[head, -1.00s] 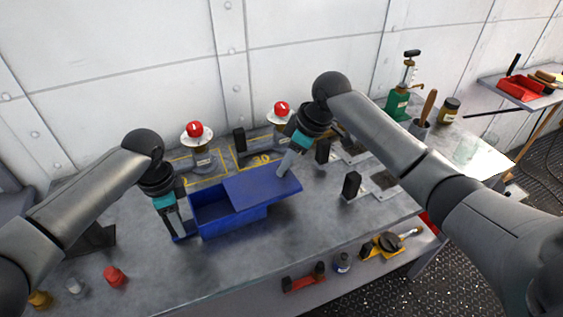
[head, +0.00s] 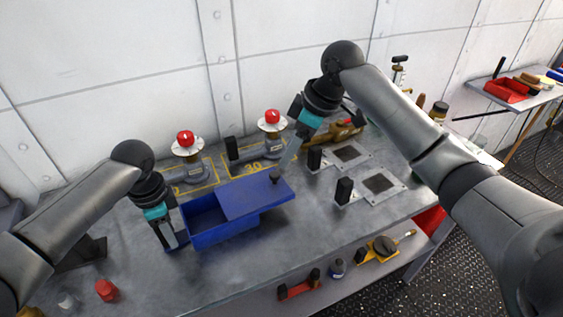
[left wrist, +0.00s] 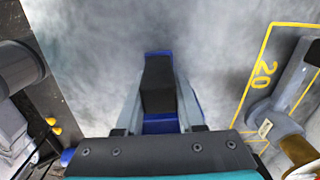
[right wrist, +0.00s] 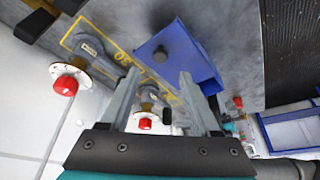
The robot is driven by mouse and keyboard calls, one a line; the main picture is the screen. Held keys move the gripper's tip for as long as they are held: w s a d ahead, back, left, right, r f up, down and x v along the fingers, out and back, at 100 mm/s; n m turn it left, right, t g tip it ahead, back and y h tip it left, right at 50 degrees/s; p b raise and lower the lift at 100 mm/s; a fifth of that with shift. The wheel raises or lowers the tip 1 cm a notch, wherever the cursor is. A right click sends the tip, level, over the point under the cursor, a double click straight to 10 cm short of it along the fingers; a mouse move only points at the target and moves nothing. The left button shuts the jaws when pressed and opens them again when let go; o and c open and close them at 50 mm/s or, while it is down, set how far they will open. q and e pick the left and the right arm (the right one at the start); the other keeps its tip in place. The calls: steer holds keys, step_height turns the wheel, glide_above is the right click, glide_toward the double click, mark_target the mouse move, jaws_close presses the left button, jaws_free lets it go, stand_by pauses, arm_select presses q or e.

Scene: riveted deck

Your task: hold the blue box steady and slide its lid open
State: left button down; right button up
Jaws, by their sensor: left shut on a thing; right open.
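The blue box (head: 222,233) stands on the grey bench. Its blue lid (head: 245,197) is slid to the right, baring the left part of the inside and overhanging the right end. The lid also shows in the right wrist view (right wrist: 180,52). My left gripper (head: 172,240) is shut on a black grip (left wrist: 158,88) with blue edges at the box's left end. My right gripper (head: 285,162) is open and empty just above the lid's dark round knob (head: 276,177). In the right wrist view the knob (right wrist: 160,55) is beyond the fingertips, apart from them.
Behind the box stand two red-topped valves (head: 186,139) (head: 272,117). Black-handled plates (head: 378,184) lie to the right. A red cap (head: 107,290) is at the front left. A lower shelf holds a red-handled item (head: 300,284).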

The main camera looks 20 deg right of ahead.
steer(key=shift+v, duration=2.35)
arm_select(q)
steer(key=shift+c, duration=2.2)
jaws_free()
arm_select(e)
steer(key=shift+f, duration=0.1)
